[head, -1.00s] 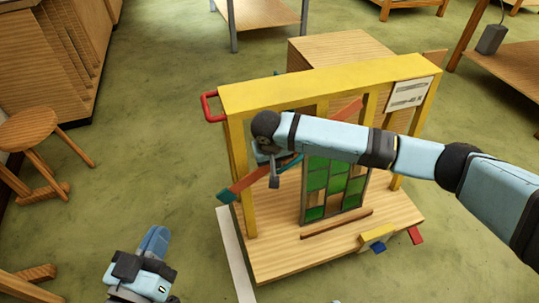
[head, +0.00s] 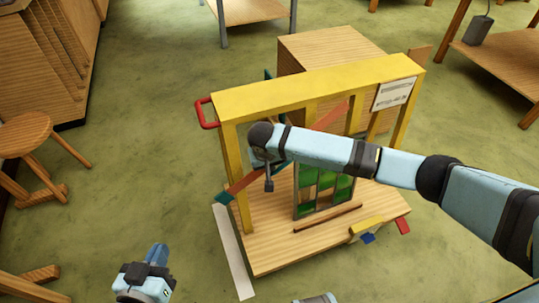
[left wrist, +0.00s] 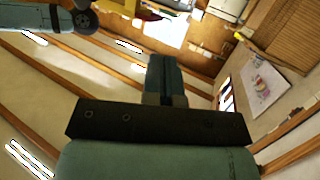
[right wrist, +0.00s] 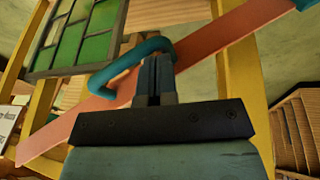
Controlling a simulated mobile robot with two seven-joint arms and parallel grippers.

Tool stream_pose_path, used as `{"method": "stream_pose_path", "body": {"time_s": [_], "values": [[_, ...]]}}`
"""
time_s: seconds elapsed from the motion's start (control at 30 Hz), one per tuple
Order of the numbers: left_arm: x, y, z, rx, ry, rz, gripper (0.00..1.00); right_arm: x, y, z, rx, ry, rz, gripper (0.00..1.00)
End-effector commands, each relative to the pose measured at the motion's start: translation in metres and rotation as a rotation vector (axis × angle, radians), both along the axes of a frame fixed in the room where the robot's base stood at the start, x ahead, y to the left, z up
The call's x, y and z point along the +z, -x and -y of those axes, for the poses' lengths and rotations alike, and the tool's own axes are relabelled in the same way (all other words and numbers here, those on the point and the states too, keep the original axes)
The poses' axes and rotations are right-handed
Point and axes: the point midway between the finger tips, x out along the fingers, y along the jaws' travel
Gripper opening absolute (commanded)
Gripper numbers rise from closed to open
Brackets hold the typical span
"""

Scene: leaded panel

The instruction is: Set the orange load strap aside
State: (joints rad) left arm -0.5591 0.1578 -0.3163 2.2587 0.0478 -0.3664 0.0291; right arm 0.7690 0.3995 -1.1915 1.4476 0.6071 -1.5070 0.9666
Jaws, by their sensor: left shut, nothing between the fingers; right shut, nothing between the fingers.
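The orange load strap (head: 242,184) runs diagonally across the yellow frame (head: 290,92), from lower left to upper right, partly hidden by my right arm. In the right wrist view the orange strap (right wrist: 80,127) crosses behind my gripper and carries a teal loop handle (right wrist: 112,75). My right gripper (right wrist: 157,65) is shut and empty, its tips right by the handle; I cannot tell whether they touch. My left gripper (head: 158,253) is shut and empty, low over the floor at left, away from the strap; its closed fingers show in the left wrist view (left wrist: 165,72).
A green leaded panel (head: 322,188) stands on the wooden base (head: 285,245) inside the frame. A red handle (head: 205,113) sticks out at the frame's left. A wooden box (head: 325,50) stands behind. A stool (head: 25,130) is at left. Open green floor lies left of the frame.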

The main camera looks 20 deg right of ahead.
Motion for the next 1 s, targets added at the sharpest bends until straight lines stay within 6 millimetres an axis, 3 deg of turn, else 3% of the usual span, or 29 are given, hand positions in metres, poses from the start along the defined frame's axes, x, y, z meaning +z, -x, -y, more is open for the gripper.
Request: {"method": "stream_pose_path", "body": {"time_s": [0.03, 0.5, 1.0], "values": [[0.003, 0.003, -0.004, 0.007, -0.024, -0.039, 0.00, 0.006, 0.002, 0.000, -0.001, 0.000, -0.004, 0.00], [-0.039, 0.028, -0.032, 0.042, -0.161, -0.261, 0.00, -0.015, 0.011, 0.009, 0.004, 0.014, -0.011, 0.00], [-0.034, 0.028, -0.032, 0.043, -0.158, -0.262, 0.00, -0.009, 0.009, 0.010, 0.004, 0.014, -0.011, 0.00]]}}
